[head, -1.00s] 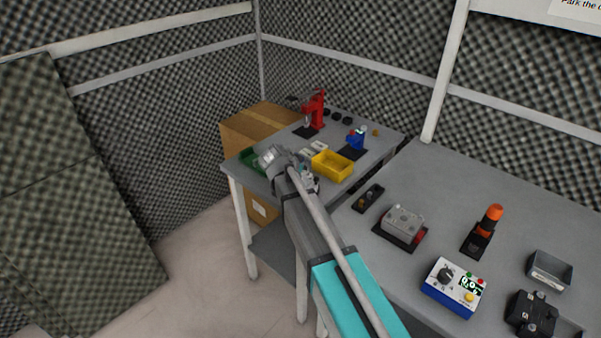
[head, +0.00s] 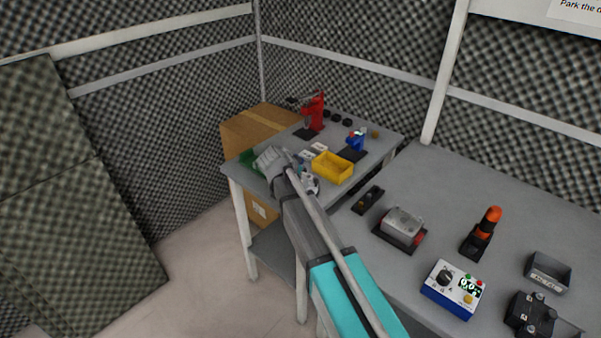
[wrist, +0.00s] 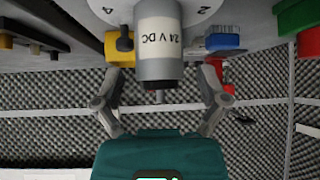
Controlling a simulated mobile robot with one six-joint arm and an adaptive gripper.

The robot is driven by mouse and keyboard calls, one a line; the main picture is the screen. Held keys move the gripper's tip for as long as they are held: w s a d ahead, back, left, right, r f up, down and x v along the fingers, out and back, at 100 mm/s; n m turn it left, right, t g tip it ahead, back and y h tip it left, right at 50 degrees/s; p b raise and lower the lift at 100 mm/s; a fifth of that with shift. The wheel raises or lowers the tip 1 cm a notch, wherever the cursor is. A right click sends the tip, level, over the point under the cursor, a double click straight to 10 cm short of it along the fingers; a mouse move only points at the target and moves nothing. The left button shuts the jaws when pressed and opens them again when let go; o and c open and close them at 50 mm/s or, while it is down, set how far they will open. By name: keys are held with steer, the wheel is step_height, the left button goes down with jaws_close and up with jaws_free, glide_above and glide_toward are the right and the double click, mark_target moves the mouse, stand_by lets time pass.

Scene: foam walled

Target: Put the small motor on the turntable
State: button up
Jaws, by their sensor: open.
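In the wrist view the small motor (wrist: 157,38) is a grey cylinder with a white band marked "24 V DC". It is between the two fingers of my gripper (wrist: 163,70), which are spread with a gap to either side of it. A pale, numbered round surface (wrist: 202,8), apparently the turntable, shows at the top edge, right beside the motor. I cannot tell whether the motor rests on it. In the head view my arm covers much of this spot, and I cannot make out the motor or turntable clearly.
The far table holds a yellow bin (head: 332,167), a green bin (head: 247,160), a red press (head: 314,112) and a blue device (head: 355,141). The near bench holds a grey motor-like unit (head: 403,225), an orange-topped lamp (head: 488,222) and a blue-white meter (head: 454,289).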

steer(key=p+v, duration=0.7)
steer(key=v, duration=0.4)
steer(key=shift+s+p, duration=0.15)
steer(key=shift+p, duration=0.15)
stand_by(0.6)
steer(key=s+d+f+n+g+y, duration=0.2)
steer(key=s+d+n+g, duration=0.1)
steer(key=s+d, duration=0.6)
steer(key=s+d+f+n+g+y, duration=0.2)
steer(key=s+d, duration=0.7)
steer(key=d, duration=0.9)
steer(key=f+n+g, duration=0.1)
steer(key=g, duration=0.1)
steer(key=shift+s+g+y, duration=0.3)
steer(key=shift+s+y, duration=0.05)
steer(key=shift+y, duration=0.05)
steer(key=shift+f, duration=0.15)
